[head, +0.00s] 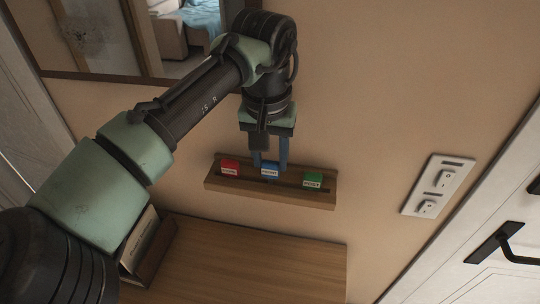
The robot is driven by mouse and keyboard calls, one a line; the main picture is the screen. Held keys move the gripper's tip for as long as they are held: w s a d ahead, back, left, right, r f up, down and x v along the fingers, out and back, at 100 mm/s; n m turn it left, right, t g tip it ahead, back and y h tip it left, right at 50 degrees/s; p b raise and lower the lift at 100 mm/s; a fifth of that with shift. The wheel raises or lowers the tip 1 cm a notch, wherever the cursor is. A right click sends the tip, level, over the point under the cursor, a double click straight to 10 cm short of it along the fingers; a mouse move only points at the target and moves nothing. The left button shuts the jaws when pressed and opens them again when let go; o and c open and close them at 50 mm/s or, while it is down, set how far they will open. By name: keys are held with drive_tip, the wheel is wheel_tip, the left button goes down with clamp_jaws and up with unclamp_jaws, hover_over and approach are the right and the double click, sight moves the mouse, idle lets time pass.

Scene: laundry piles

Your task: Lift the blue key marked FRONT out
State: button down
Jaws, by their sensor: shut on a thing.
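A wooden wall rack (270,194) holds three coloured keys in a row. The blue key (270,172) is in the middle, with a white label too small to read surely. The red key (230,168) is to its left and the green key (313,180) to its right, each with a white label. My gripper (270,164) points down at the rack, with one finger on each side of the blue key. It is shut on the blue key, which still sits in line with the others at the rack. The key's lower part is hidden.
A wooden surface (270,262) lies below the rack, mostly bare. A letter holder (148,248) stands at its left. A switch plate (438,185) is on the wall at right, beside a white door with a dark handle (503,244).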

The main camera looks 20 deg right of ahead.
sight(271, 161)
drive_tip(key=shift+r, duration=0.55)
wheel_tip(271, 161, up, 3)
drive_tip(key=p, duration=0.3)
drive_tip(key=shift+f, duration=0.25)
